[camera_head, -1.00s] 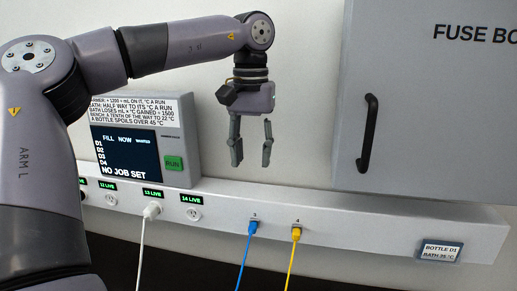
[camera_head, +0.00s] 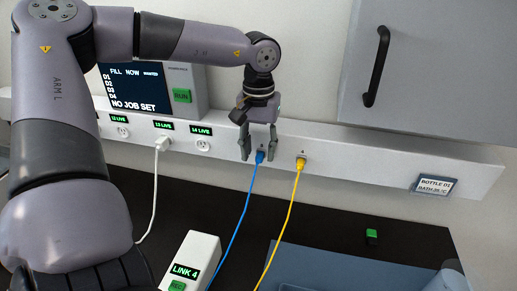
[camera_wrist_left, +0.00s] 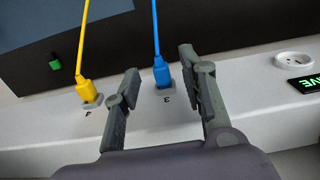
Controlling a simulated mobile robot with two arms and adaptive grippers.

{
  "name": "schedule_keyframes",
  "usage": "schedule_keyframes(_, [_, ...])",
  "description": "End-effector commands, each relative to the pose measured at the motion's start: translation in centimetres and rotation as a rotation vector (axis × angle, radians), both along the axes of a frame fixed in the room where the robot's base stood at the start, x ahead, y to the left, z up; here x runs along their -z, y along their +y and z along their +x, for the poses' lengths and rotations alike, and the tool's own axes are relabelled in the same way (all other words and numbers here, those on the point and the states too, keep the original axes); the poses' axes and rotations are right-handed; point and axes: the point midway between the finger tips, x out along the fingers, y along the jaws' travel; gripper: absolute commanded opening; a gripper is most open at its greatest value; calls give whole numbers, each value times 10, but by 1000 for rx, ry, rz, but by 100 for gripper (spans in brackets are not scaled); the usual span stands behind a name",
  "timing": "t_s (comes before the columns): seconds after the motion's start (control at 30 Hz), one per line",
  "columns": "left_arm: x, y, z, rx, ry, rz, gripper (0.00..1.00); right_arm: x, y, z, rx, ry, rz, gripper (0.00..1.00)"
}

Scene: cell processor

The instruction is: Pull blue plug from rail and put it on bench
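The blue plug (camera_head: 260,157) sits in socket 3 of the white rail (camera_head: 340,150), with its blue cable hanging down. My left gripper (camera_head: 259,158) is open, its fingers on either side of the blue plug in the head view. In the left wrist view the blue plug (camera_wrist_left: 161,73) shows between the two open fingers (camera_wrist_left: 157,85), with gaps visible on both sides. The dark bench (camera_head: 345,220) lies below the rail. My right gripper is not in view.
A yellow plug (camera_head: 300,163) sits in socket 4 just right of the blue one. A white plug (camera_head: 162,143) is further left on the rail. A white LINK 4 box (camera_head: 201,251), a blue-grey surface (camera_head: 345,270) and a small green item (camera_head: 371,234) are below.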

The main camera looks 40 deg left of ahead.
Motion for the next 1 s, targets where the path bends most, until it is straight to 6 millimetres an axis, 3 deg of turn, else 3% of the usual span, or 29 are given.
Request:
schedule_keyframes(0.2, [13, 0, 0, 0, 1, 0, 38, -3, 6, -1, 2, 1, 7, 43])
schedule_keyframes(0.47, [14, 0, 0, 0, 0, 0, 38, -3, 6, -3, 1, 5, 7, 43])
schedule_keyframes(1.0, [13, 0, 0, 0, -1, 0, 2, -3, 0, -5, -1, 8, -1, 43])
